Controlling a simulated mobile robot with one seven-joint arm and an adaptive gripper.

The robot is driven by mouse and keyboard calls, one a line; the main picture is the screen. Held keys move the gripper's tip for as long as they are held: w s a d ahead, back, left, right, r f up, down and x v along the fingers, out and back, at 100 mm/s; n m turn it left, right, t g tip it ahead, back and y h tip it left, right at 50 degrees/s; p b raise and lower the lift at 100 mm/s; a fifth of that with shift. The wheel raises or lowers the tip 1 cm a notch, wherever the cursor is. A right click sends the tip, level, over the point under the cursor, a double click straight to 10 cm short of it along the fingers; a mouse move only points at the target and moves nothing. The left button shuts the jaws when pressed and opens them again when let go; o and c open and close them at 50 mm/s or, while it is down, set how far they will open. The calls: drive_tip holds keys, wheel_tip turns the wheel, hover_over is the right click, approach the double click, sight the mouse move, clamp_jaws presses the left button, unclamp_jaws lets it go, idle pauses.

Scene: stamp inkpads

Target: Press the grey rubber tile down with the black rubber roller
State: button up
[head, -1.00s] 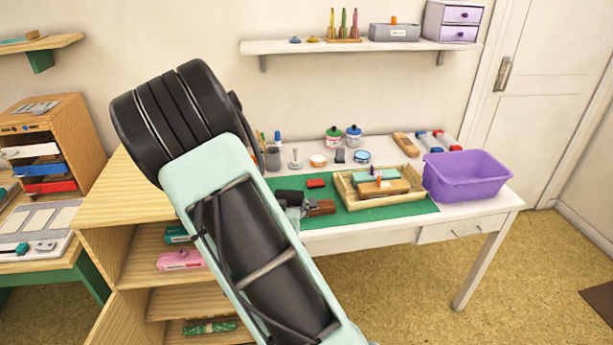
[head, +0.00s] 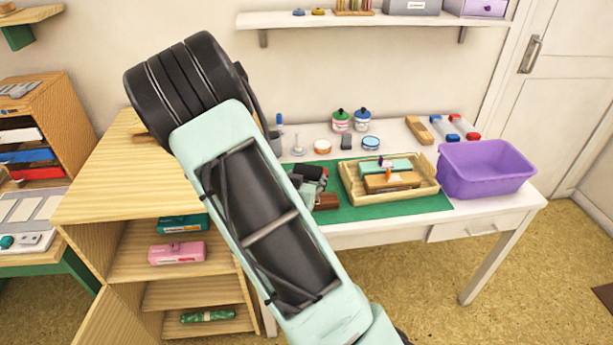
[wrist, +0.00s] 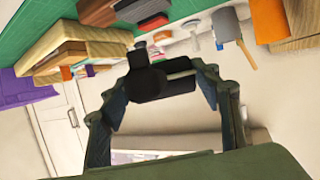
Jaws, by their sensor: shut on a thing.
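My gripper (head: 309,180) is shut on the black rubber roller (wrist: 148,82), whose dark end shows between the fingers in the wrist view. In the head view the roller (head: 306,172) is a dark shape above the left part of the green mat. A brown block (head: 327,201) lies just below and right of the gripper there. In the wrist view a dark grey piece (wrist: 140,9), which looks like the grey rubber tile, lies beside the brown block (wrist: 97,12). The roller appears apart from it. In the head view I cannot make out the tile behind the gripper.
The green mat (head: 420,205) also bears a wooden tray (head: 430,190) with blocks. A purple bin (head: 487,170) stands right of it. Several jars and pads line the table's back. A wooden cabinet (head: 140,200) stands at the left.

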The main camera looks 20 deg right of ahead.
drive_tip(key=shift+f+b, duration=1.75)
drive_tip(key=shift+f, duration=0.95)
drive_tip(key=shift+f+b, duration=0.6)
drive_tip(key=shift+b, duration=0.05)
drive_tip(key=shift+s+a+f+b, duration=0.1)
drive_tip(key=shift+s+f+b, duration=0.05)
drive_tip(key=shift+f+b, duration=0.15)
idle(0.6)
drive_tip(key=shift+r+p, duration=2.45)
drive_tip(key=shift+r, duration=1.3)
drive_tip(key=shift+w, duration=0.2)
